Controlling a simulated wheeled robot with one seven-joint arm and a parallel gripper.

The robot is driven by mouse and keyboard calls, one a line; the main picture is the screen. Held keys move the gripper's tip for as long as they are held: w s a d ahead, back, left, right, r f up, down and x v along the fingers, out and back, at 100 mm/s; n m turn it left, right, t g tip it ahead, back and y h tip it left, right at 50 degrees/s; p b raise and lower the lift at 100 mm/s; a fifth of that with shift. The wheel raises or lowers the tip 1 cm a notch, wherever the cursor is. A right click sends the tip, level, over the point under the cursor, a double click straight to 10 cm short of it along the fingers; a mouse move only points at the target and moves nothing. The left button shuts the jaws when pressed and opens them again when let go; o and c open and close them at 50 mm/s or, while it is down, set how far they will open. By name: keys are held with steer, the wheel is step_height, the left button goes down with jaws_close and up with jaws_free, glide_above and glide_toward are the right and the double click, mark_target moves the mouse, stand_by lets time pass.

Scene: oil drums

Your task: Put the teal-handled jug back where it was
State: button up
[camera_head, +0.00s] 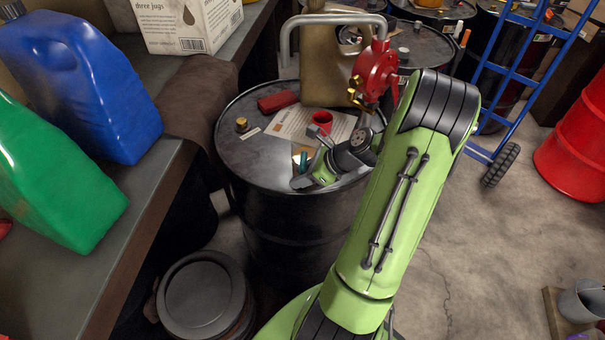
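My arm reaches over a black oil drum (255,150), and its wrist bends down to the left above the drum top. My gripper (303,172) is low over the near part of the drum top, partly hidden by my own wrist. I cannot make out its fingers or whether they are open. A small teal piece (303,160) shows right beside the gripper; I cannot tell whether it is a jug's handle or whether the gripper touches it. A gold-brown jug (325,62) stands at the drum's back, with no teal handle visible.
A red cup (321,121), a paper sheet (285,124) and a red block (278,101) lie on the drum. A red pump (376,70) with a grey pipe rises behind. Blue (85,85) and green (55,180) jugs stand on the left bench.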

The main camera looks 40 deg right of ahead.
steer(key=shift+o, duration=0.4)
steer(key=shift+s+d+r, duration=0.1)
steer(key=shift+r, duration=0.2)
steer(key=p+v, duration=0.4)
steer(key=v, duration=0.8)
steer(key=w+a+r+n+g+h, duration=0.1)
steer(key=w+a+r+n+g, duration=0.15)
steer(key=a+n, duration=0.5)
steer(key=w+a+r+n+g+h, duration=0.1)
steer(key=w+a+r+n+g, duration=0.1)
steer(key=a+r+n, duration=0.35)
steer(key=s+a+r+n+t+h, duration=0.1)
steer(key=s+a+r+n, duration=0.1)
steer(key=s+a+n, duration=0.3)
steer(key=s+a+r+n+t, duration=0.1)
steer(key=s+a+n, duration=0.5)
steer(key=a+n, duration=0.3)
steer(key=n, duration=0.3)
steer(key=shift+r+n+h, duration=0.3)
steer(key=shift+r+h, duration=0.1)
steer(key=shift+a, duration=0.2)
